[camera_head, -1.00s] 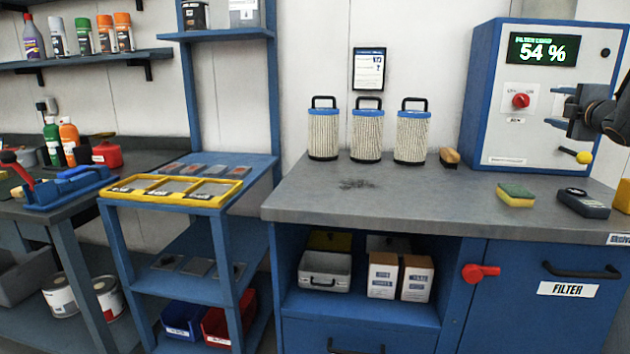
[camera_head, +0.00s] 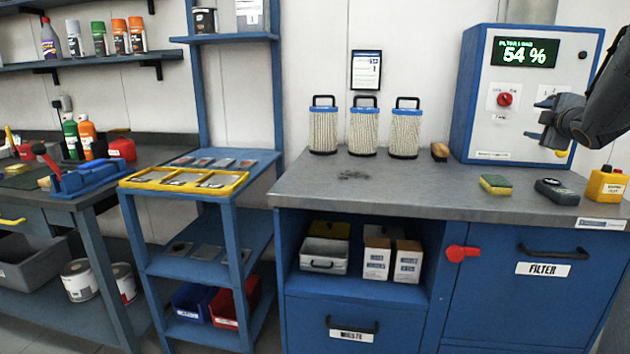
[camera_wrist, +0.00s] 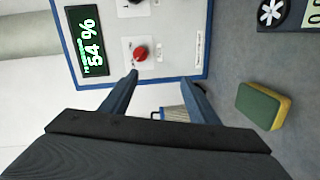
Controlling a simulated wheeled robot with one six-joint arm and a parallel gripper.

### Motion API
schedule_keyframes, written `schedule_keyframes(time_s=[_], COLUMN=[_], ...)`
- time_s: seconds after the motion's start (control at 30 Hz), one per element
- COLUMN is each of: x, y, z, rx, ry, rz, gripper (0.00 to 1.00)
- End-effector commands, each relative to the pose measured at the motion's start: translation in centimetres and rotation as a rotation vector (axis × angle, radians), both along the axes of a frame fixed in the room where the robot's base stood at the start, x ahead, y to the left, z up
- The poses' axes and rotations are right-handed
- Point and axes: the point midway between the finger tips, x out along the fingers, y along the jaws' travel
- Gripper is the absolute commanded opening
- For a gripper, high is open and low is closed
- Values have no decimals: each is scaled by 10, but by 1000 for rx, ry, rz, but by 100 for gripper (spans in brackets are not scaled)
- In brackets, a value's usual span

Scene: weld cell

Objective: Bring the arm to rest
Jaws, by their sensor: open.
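My gripper (camera_head: 540,128) is at the right of the head view, in front of the filter control box (camera_head: 520,90). The wrist view shows its two fingers (camera_wrist: 160,88) spread apart with nothing between them. The box's display reads 54 % and its red knob (camera_head: 505,99) shows left of my gripper. The arm hides the lower right part of the box front. My gripper is above the grey bench top (camera_head: 430,185) and holds nothing.
Three filter cartridges (camera_head: 363,131) stand at the back of the bench. A sponge (camera_head: 495,185), a dark meter (camera_head: 557,192) and a yellow bottle (camera_head: 606,186) lie or stand near the front right. The middle of the bench is clear apart from a dark smudge (camera_head: 354,175).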

Motion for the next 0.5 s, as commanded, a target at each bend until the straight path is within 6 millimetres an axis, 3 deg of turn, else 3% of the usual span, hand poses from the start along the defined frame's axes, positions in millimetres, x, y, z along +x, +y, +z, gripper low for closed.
schedule_keyframes(time_s=[0.27,0.37,0.5], x=[-8,-21,-58], y=[75,112,182], z=[-49,-74,-121], rx=[272,394,597], ry=[107,170,300], rz=[-89,-137,-235], gripper=[55,55,55])
